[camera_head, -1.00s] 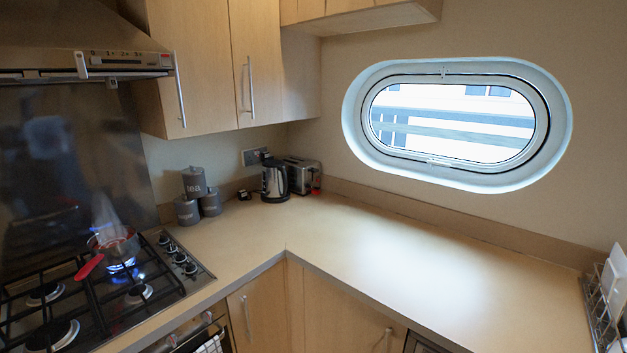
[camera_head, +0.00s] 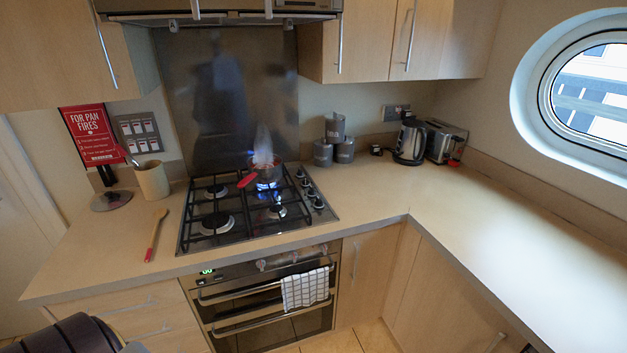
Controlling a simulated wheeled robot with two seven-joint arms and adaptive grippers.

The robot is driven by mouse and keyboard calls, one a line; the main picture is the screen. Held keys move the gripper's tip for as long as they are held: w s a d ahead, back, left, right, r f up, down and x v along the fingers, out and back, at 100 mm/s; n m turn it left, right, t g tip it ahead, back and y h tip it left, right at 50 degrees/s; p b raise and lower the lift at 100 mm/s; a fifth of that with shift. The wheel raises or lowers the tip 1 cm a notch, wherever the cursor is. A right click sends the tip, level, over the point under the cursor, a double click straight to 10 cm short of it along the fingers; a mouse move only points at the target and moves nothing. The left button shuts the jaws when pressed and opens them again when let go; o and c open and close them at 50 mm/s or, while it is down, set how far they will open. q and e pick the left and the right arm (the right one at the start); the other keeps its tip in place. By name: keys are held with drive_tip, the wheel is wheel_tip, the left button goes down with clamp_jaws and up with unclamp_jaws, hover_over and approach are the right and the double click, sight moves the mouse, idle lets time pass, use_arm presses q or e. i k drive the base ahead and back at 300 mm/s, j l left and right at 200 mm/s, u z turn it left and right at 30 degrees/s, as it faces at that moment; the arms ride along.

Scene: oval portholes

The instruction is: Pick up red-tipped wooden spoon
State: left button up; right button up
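A wooden spoon (camera_head: 156,231) lies on the counter left of the hob, at the counter's front part. Its pale wooden head points toward the back and its red end points toward the front edge. It lies flat, with nothing touching it from above. Another red-ended utensil (camera_head: 128,156) leans in a cream pot behind it; what kind it is, I cannot tell. Neither of my grippers shows in the head view.
The gas hob (camera_head: 243,213) is right of the spoon, with a lit burner under a steaming red-handled pan (camera_head: 265,172). The cream pot (camera_head: 153,180) and a pan lid (camera_head: 112,200) stand behind the spoon. The counter (camera_head: 95,250) left of the spoon is clear.

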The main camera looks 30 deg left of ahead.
sight(161, 213)
drive_tip(key=u, duration=2.2)
